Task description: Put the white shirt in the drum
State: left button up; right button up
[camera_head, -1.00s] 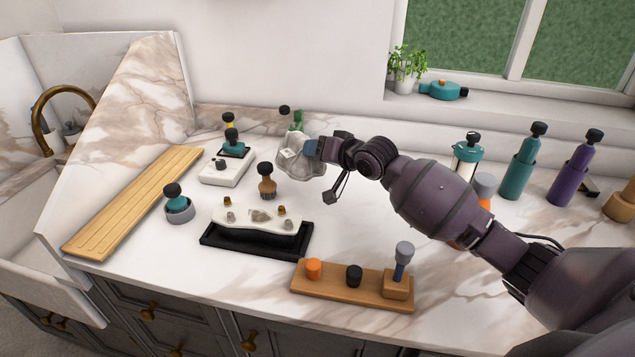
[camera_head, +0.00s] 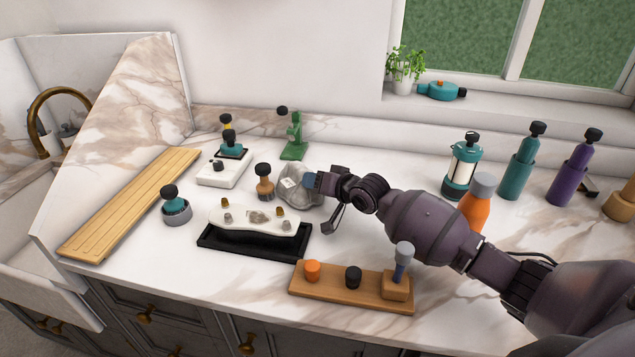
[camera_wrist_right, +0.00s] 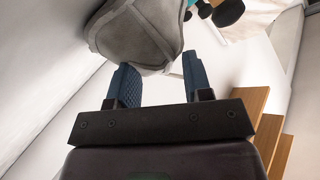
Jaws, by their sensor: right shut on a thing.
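I see no white shirt and no drum that I can make out in these views. My right gripper (camera_head: 312,182) is shut on a crumpled grey-white thing (camera_head: 290,188), which has a small white patch on its side. In the right wrist view the grey thing (camera_wrist_right: 140,30) is at the tips of my blue-padded fingers (camera_wrist_right: 160,82), mostly beyond the left one. My left gripper is out of view.
A black tray (camera_head: 255,248) bears a pale, knobbed piece. A wooden block rack (camera_head: 335,293) stands in front. A white stand (camera_head: 222,172), a green stand (camera_head: 295,140) and a grey cup (camera_head: 177,212) are around. Several bottles, including an orange one (camera_head: 474,212), stand right. A wooden board (camera_head: 130,205) lies left.

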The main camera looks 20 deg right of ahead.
jog(key=o, duration=1.3)
